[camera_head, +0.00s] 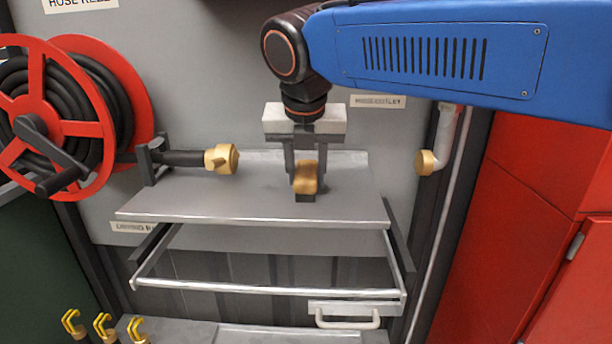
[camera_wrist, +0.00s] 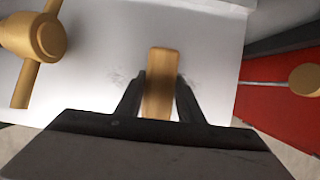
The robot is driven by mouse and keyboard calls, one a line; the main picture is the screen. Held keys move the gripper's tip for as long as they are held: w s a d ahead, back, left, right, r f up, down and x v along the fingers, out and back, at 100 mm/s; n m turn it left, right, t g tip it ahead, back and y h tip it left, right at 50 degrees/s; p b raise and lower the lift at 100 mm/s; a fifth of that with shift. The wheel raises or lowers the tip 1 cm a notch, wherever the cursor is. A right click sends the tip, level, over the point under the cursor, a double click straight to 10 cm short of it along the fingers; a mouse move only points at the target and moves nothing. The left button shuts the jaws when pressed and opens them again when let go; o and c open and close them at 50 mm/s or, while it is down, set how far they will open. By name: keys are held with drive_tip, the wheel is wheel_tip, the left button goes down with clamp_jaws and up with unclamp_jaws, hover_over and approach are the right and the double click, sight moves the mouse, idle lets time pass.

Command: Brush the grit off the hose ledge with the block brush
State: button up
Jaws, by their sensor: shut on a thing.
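The hose ledge (camera_head: 230,205) is a grey metal shelf, and its pale surface fills much of the wrist view (camera_wrist: 215,45). My gripper (camera_head: 304,182) is over the right half of the ledge, shut on the wooden block brush (camera_head: 306,172). The brush (camera_wrist: 160,85) stands between both fingers in the wrist view. Its bristles are hard to make out, and I cannot tell whether they touch the ledge.
A brass hose nozzle (camera_head: 221,160) lies at the ledge's left back. A red hose reel (camera_head: 60,115) stands further left. A brass-capped pipe outlet (camera_head: 427,162) is right of the ledge. A rail frame (camera_head: 270,292) and a white handle (camera_head: 348,318) are below. The ledge's front is clear.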

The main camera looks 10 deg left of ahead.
sight(316, 181)
drive_tip(key=shift+w, duration=1.1)
drive_tip(key=shift+w+a+f, duration=0.1)
drive_tip(key=shift+w, duration=1.5)
drive_tip(key=shift+d, duration=0.95)
drive_tip(key=shift+s+d+r, duration=0.1)
drive_tip(key=shift+s+r, duration=0.1)
drive_tip(key=shift+s, duration=1.4)
drive_tip(key=shift+s+d+f, duration=0.1)
drive_tip(key=shift+s+f, duration=0.05)
drive_tip(key=shift+s, duration=1.6)
drive_tip(key=shift+s+d, duration=0.1)
drive_tip(key=shift+s, duration=1.5)
drive_tip(key=shift+d+f, duration=0.1)
drive_tip(key=shift+d, duration=0.95)
drive_tip(key=shift+w+a+r, duration=0.1)
drive_tip(key=shift+w+r, duration=0.05)
drive_tip(key=shift+w, duration=1.6)
drive_tip(key=shift+w+a+r, duration=0.1)
drive_tip(key=shift+w, duration=1.65)
